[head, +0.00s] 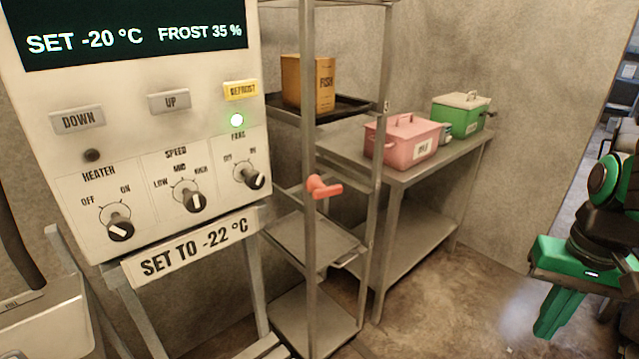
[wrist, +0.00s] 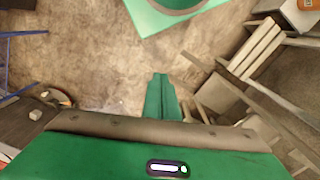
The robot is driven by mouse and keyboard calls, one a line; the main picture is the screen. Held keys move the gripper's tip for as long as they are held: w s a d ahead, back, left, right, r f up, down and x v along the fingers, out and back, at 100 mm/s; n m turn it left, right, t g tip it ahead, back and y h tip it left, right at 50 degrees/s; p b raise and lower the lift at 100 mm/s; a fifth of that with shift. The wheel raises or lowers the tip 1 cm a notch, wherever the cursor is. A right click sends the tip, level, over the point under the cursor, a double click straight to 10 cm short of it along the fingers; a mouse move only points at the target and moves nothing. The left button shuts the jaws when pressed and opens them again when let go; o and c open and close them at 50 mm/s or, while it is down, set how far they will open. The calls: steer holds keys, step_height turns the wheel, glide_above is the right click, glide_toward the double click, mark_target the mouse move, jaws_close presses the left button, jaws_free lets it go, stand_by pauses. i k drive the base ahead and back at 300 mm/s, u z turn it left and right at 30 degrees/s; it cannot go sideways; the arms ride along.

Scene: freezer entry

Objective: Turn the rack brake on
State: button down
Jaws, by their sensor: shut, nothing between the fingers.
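The rack (head: 309,140) is a tall metal frame with shelves in the middle of the head view. Its brake is most likely the red lever (head: 324,188) on the near post, with its handle pointing right. My gripper (head: 556,318) is green and sits at the right edge of the head view, well to the right of the lever and apart from it. In the wrist view the green fingers (wrist: 161,95) are together and empty, over bare floor. The lever cannot be made out in the wrist view.
A control panel (head: 150,140) with knobs and buttons stands at the left. A box marked FISH (head: 308,84) sits on a rack tray. A metal table (head: 400,175) behind holds a pink container (head: 403,140) and a green one (head: 462,112). Floor between table and gripper is clear.

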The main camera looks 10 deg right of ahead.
mark_target(314, 185)
steer(key=u, duration=2)
steer(key=k, duration=0.45)
steer(key=z, duration=2)
